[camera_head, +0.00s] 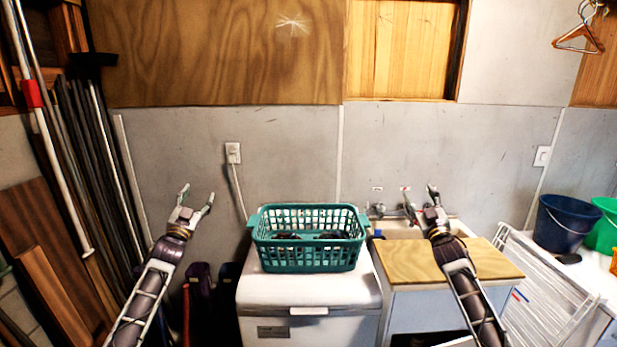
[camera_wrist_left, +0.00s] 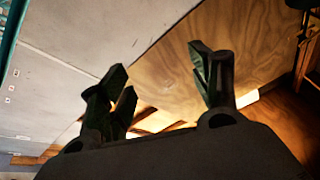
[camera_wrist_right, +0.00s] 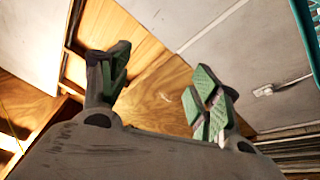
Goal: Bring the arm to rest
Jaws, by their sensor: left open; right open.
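My left gripper (camera_head: 197,199) is open and empty, raised to the left of the basket and in front of the grey wall. Its spread fingers also show in the left wrist view (camera_wrist_left: 165,90), with nothing between them. My right gripper (camera_head: 421,197) is open and empty, raised above the wooden board by the sink. Its spread fingers show in the right wrist view (camera_wrist_right: 160,90), also with nothing between them. Both grippers point upward and are apart from the basket.
A teal basket (camera_head: 309,261) holding dark items stands on a white chest (camera_head: 300,290). A wooden board (camera_head: 495,262) lies across the sink cabinet at the right. A white rack (camera_head: 540,290) and blue bucket (camera_head: 562,225) stand further right. Poles (camera_head: 95,150) lean at the left.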

